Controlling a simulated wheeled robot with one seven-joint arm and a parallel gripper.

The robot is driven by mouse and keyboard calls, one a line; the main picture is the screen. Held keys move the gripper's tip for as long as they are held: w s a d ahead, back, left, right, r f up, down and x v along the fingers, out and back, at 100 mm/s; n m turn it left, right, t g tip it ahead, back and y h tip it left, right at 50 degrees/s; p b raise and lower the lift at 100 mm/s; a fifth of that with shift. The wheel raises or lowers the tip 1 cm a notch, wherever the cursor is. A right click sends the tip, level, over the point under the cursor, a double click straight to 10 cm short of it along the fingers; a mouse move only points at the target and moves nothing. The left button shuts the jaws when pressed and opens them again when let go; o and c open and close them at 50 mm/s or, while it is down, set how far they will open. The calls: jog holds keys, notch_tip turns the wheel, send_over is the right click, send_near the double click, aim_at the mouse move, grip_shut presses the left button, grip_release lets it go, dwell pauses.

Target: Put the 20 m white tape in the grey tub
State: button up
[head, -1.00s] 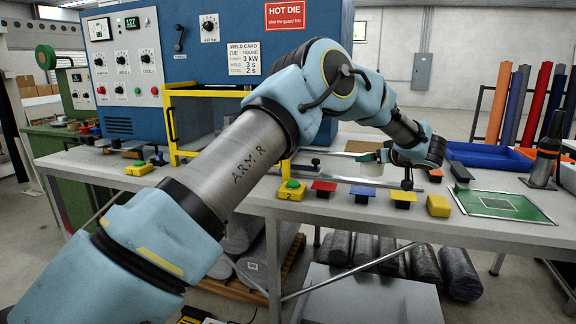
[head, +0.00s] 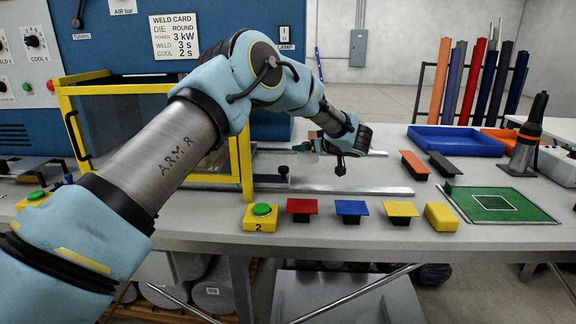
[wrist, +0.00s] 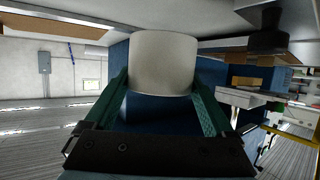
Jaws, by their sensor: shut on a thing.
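My gripper (wrist: 163,92) is shut on a plain white roll (wrist: 163,62), the white tape, whose sides sit between the green fingers in the wrist view. No length marking is readable on it. In the head view my gripper (head: 308,143) is small and partly hidden by my wrist, held above the bench top left of the trays. I cannot clearly pick out the grey tub; a pale grey container (head: 558,166) at the right edge may be it, but it is cut off.
A blue tray (head: 456,150) and an orange tray (head: 505,142) lie on the bench (head: 330,225) at the back right. A torch-like tool (head: 526,140) stands near a green mat (head: 495,205). Coloured buttons and plates line the front edge. A yellow guard frame (head: 244,150) stands left.

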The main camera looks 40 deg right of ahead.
aim_at(313, 163)
jog(key=shift+f+p, duration=0.7)
jog(key=shift+f, duration=2.35)
jog(key=shift+f, duration=0.1)
jog(key=o, duration=1.2)
jog(key=shift+o, duration=0.2)
